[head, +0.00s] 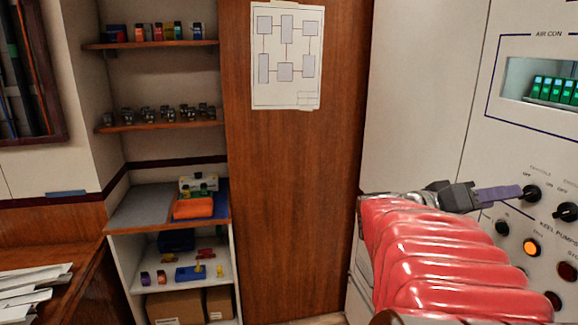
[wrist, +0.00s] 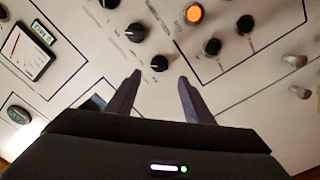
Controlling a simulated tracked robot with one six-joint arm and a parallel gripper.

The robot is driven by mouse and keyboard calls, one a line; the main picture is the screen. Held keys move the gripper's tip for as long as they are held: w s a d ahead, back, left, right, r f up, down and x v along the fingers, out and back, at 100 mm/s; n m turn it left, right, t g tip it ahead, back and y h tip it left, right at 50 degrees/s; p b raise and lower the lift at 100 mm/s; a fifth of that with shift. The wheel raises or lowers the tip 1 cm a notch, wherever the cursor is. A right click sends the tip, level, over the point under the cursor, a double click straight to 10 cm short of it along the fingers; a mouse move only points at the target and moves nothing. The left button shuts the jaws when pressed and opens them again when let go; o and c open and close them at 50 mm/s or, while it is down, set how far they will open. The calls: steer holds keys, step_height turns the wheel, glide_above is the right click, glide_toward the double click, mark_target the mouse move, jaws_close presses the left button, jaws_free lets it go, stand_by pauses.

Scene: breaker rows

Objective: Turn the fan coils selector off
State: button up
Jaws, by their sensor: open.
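A row of black rotary selectors with small OFF and ON marks is on the pale panel at right in the head view. The nearest selector (head: 531,193) is right at my gripper's tips; it also shows in the wrist view (wrist: 159,63). Its name label is too small to read surely, so I cannot tell whether it is the fan coils selector. Its pointer position is unclear. My gripper (head: 513,193) is open and empty. In the wrist view, its fingertips (wrist: 160,77) stand either side of this selector, just short of it.
A second selector (head: 565,211) sits close to the right. A lit orange button (head: 531,247) and a dark button (head: 502,228) are below. The green AIR CON window (head: 552,90) is above. Shelves (head: 160,126) stand far left.

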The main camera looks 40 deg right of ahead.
mark_target(528, 194)
steer(key=x, duration=0.6)
steer(key=shift+d, duration=0.25)
steer(key=shift+s, duration=0.15)
steer(key=c, duration=1)
